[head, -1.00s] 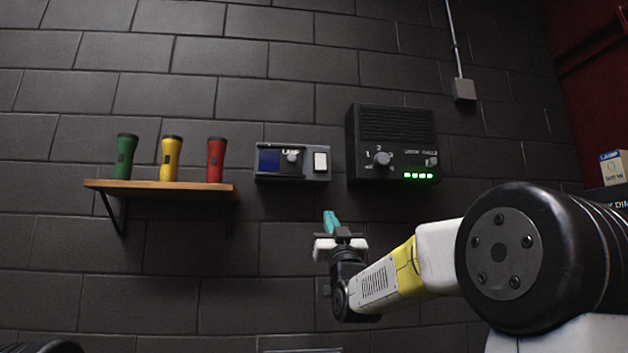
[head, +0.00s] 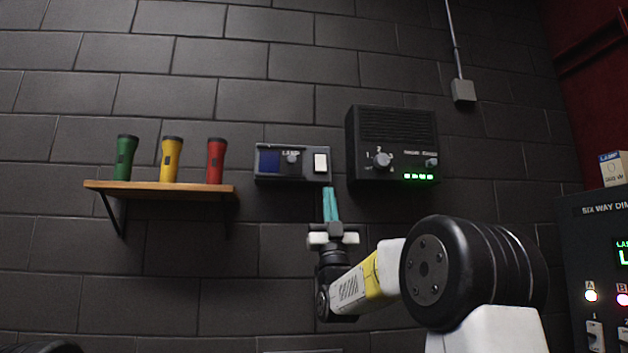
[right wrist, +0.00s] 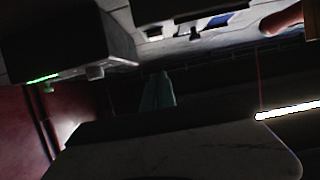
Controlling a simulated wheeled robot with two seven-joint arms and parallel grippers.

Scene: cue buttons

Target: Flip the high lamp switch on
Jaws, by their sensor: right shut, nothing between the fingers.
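The lamp panel (head: 262,178) is a grey box on the brick wall with a blue display, a knob and a white rocker switch (head: 320,163) at its right end. I cannot tell the rocker's position. My right gripper (head: 330,204) has teal fingers, shut and empty, pointing up. In the head view their tips appear just below the panel's right end; I cannot tell whether they touch it. The right wrist view shows the teal fingers (right wrist: 158,92) with the panel's blue display (right wrist: 217,20) beyond them. My left gripper is not in view.
A black speaker box (head: 395,125) with a knob and green lights hangs right of the panel. A wooden shelf (head: 160,188) at left holds green, yellow and red flashlights. A dimmer cabinet (head: 580,235) with a carton (head: 614,168) on top stands at right.

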